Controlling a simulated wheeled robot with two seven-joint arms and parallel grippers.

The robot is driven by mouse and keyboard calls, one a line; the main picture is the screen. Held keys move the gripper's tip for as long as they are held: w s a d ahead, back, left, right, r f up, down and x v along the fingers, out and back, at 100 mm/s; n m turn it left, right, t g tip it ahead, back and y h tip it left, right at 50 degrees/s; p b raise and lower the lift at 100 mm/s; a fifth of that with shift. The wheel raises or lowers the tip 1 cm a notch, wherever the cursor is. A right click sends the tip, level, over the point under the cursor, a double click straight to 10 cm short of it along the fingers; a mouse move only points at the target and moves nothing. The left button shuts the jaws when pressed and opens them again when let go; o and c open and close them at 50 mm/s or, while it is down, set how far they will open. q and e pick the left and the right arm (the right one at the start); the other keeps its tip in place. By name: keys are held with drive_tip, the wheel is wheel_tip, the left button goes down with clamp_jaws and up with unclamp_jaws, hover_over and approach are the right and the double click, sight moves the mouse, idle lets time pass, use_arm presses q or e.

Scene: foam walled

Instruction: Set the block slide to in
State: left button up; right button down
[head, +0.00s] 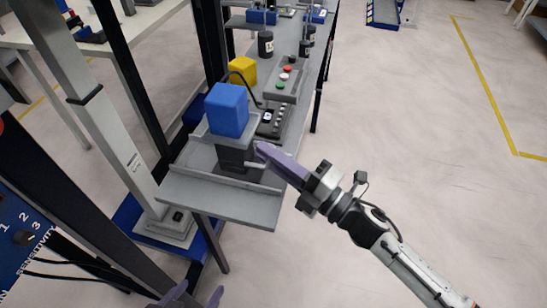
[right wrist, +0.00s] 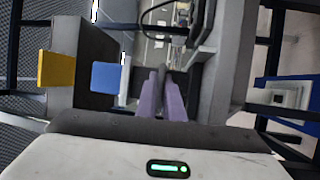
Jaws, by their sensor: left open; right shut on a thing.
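The block slide (head: 236,155) is a dark grey carriage under a lighter grey plate at the near end of the bench. A blue block (head: 227,108) sits upright on its plate; a blue face also shows in the right wrist view (right wrist: 106,78). My right gripper (head: 262,152) reaches in from the right, its purple fingers shut at the slide's right side. In the right wrist view the fingers (right wrist: 161,96) close on a thin grey handle (right wrist: 165,74), partly hidden between them. My left gripper (head: 193,296) is open at the bottom edge, mostly cut off, away from the slide.
A yellow block (head: 243,71) stands behind the blue one. A button box (head: 286,83) and dark cylinders (head: 265,44) are farther along the bench. A low-rimmed grey shelf (head: 222,196) lies in front; metal posts stand left. The floor at right is clear.

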drive_tip(key=shift+w+a, duration=0.1)
drive_tip(key=shift+a, duration=0.25)
drive_tip(key=shift+d, duration=0.15)
drive_tip(key=c, duration=1.9)
unclamp_jaws()
drive_tip(key=b+v, duration=0.1)
drive_tip(key=v, duration=0.9)
